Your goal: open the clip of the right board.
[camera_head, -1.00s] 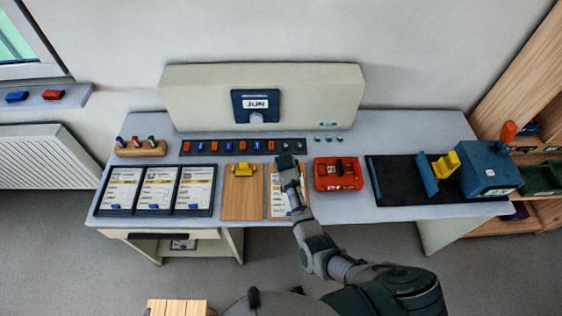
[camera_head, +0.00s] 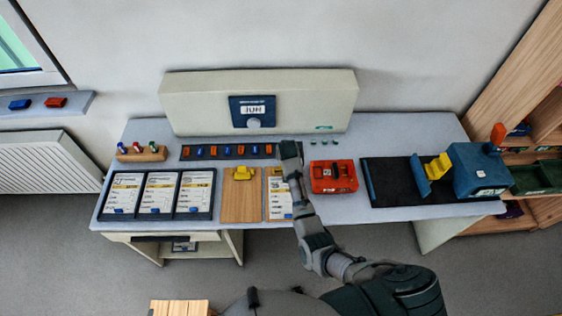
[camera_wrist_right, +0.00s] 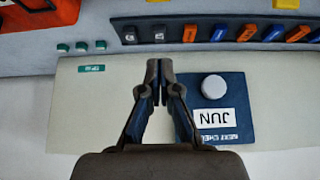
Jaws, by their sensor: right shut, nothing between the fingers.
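The right board (camera_head: 277,207) lies on the desk with a white printed sheet on it, beside a bare wooden board (camera_head: 240,205). The right board's yellow clip (camera_head: 275,171) shows only in part beside my forearm, so I cannot tell whether it is open. The left board's yellow clip (camera_head: 240,173) is in plain view. My right gripper (camera_head: 290,148) is beyond the boards, near the right end of the switch strip. In the wrist view its fingers (camera_wrist_right: 160,68) are shut and empty, in front of the pale panel. My left gripper is out of view.
The switch strip (camera_head: 228,152) runs behind the boards. The pale panel (camera_head: 200,105) with its blue JUN display (camera_head: 253,111) stands behind it. A red box (camera_head: 333,177) lies right of my arm. Three framed sheets (camera_head: 157,195) are at left, a black mat (camera_head: 390,183) at right.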

